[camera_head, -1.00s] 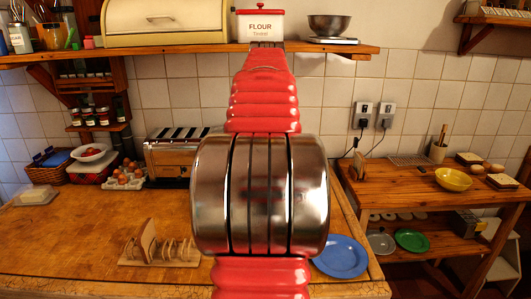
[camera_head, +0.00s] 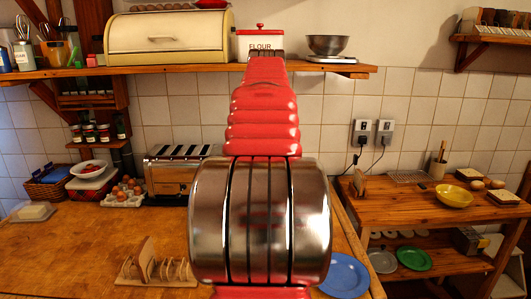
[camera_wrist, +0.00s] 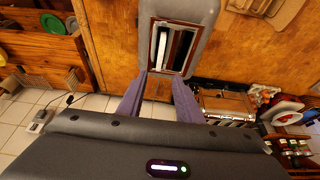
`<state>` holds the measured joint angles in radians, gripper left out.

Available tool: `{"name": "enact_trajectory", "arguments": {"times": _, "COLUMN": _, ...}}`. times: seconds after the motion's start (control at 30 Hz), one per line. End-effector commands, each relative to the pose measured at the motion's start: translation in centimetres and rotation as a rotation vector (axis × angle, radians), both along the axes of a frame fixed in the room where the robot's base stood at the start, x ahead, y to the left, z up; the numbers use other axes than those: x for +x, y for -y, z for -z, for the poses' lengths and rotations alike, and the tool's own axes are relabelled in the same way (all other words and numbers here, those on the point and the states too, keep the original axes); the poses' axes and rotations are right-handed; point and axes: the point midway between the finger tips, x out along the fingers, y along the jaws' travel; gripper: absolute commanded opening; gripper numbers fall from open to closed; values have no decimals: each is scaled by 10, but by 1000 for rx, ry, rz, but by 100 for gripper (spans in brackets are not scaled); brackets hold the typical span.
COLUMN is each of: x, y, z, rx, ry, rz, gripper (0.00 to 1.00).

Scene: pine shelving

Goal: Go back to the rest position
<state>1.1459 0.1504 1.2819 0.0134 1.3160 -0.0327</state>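My gripper (camera_wrist: 160,77) shows in the wrist view as two purple fingers. They stand apart with a gap between them and nothing held there. The wrist view is upside down, with the wooden table's edge and tiles beyond the fingers. In the camera_head view my red and chrome arm rises through the middle of the picture and hides my gripper. The arm's upper part overlaps the lower part of the flour tin (camera_head: 258,43) on the shelf; I cannot tell the distance between them.
The wooden table (camera_head: 75,255) holds a toaster (camera_head: 172,172), a toast rack (camera_head: 158,268) and a blue plate (camera_head: 345,276). A side table (camera_head: 400,205) with a yellow bowl (camera_head: 453,195) is at the right. A shelf (camera_head: 180,76) crosses above, with a bread bin (camera_head: 170,38).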

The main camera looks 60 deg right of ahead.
Motion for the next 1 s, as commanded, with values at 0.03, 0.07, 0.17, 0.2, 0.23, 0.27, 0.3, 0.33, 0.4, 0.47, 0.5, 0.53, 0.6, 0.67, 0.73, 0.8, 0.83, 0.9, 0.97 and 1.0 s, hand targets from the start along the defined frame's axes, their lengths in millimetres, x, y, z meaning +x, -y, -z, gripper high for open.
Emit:
{"name": "enact_trajectory", "arguments": {"times": 0.03, "x": 0, "y": 0, "z": 0, "rx": 0, "ry": 0, "rz": 0, "gripper": 32}}
{"name": "enact_trajectory", "arguments": {"times": 0.07, "x": 0, "y": 0, "z": 0, "rx": 0, "ry": 0, "rz": 0, "gripper": 32}}
{"name": "enact_trajectory", "arguments": {"times": 0.17, "x": 0, "y": 0, "z": 0, "rx": 0, "ry": 0, "rz": 0, "gripper": 32}}
{"name": "enact_trajectory", "arguments": {"times": 0.2, "x": 0, "y": 0, "z": 0, "rx": 0, "ry": 0, "rz": 0, "gripper": 32}}
{"name": "enact_trajectory", "arguments": {"times": 0.23, "x": 0, "y": 0, "z": 0, "rx": 0, "ry": 0, "rz": 0, "gripper": 32}}
{"name": "enact_trajectory", "arguments": {"times": 0.27, "x": 0, "y": 0, "z": 0, "rx": 0, "ry": 0, "rz": 0, "gripper": 32}}
{"name": "enact_trajectory", "arguments": {"times": 0.3, "x": 0, "y": 0, "z": 0, "rx": 0, "ry": 0, "rz": 0, "gripper": 32}}
{"name": "enact_trajectory", "arguments": {"times": 0.33, "x": 0, "y": 0, "z": 0, "rx": 0, "ry": 0, "rz": 0, "gripper": 32}}
{"name": "enact_trajectory", "arguments": {"times": 0.4, "x": 0, "y": 0, "z": 0, "rx": 0, "ry": 0, "rz": 0, "gripper": 32}}
{"name": "enact_trajectory", "arguments": {"times": 0.47, "x": 0, "y": 0, "z": 0, "rx": 0, "ry": 0, "rz": 1, "gripper": 32}}
{"name": "enact_trajectory", "arguments": {"times": 0.5, "x": 0, "y": 1, "z": 0, "rx": -3, "ry": 2, "rz": 1, "gripper": 32}}
{"name": "enact_trajectory", "arguments": {"times": 0.53, "x": 1, "y": 2, "z": -1, "rx": -6, "ry": 4, "rz": 2, "gripper": 32}}
{"name": "enact_trajectory", "arguments": {"times": 0.6, "x": 2, "y": 5, "z": -1, "rx": -19, "ry": 10, "rz": 4, "gripper": 32}}
{"name": "enact_trajectory", "arguments": {"times": 0.67, "x": 2, "y": 6, "z": 9, "rx": -15, "ry": 9, "rz": 6, "gripper": 32}}
{"name": "enact_trajectory", "arguments": {"times": 0.73, "x": 2, "y": 5, "z": 25, "rx": -2, "ry": 2, "rz": 8, "gripper": 32}}
{"name": "enact_trajectory", "arguments": {"times": 0.8, "x": 0, "y": 0, "z": 39, "rx": 10, "ry": -3, "rz": 10, "gripper": 32}}
{"name": "enact_trajectory", "arguments": {"times": 0.83, "x": -1, "y": -3, "z": 44, "rx": 13, "ry": -4, "rz": 10, "gripper": 32}}
{"name": "enact_trajectory", "arguments": {"times": 0.9, "x": 3, "y": -16, "z": 56, "rx": 20, "ry": -7, "rz": -4, "gripper": 32}}
{"name": "enact_trajectory", "arguments": {"times": 0.97, "x": 10, "y": -31, "z": 65, "rx": 25, "ry": -10, "rz": -26, "gripper": 32}}
{"name": "enact_trajectory", "arguments": {"times": 1.0, "x": 15, "y": -42, "z": 71, "rx": 27, "ry": -11, "rz": -41, "gripper": 32}}
